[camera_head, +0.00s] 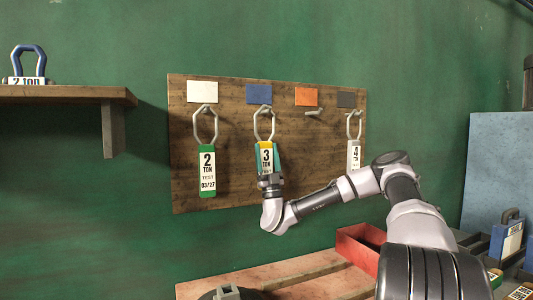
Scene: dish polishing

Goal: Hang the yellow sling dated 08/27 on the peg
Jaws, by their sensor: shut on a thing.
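The yellow sling (265,145) has a white label reading 3 TON, and its lower label, where a date could be, is hidden by my gripper. My gripper (267,172) is shut on the sling's lower part from below. The sling's metal ring (257,124) is upright at the peg under the blue card (259,94). The ring appears to be around that peg, but I cannot tell whether it bears on it.
A green 2 TON sling (207,170) hangs left and a grey 4 TON sling (353,154) right on the wooden board (230,190). The peg (314,113) under the orange card is bare. A shelf (60,93) juts out left. A red bin (350,248) stands below.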

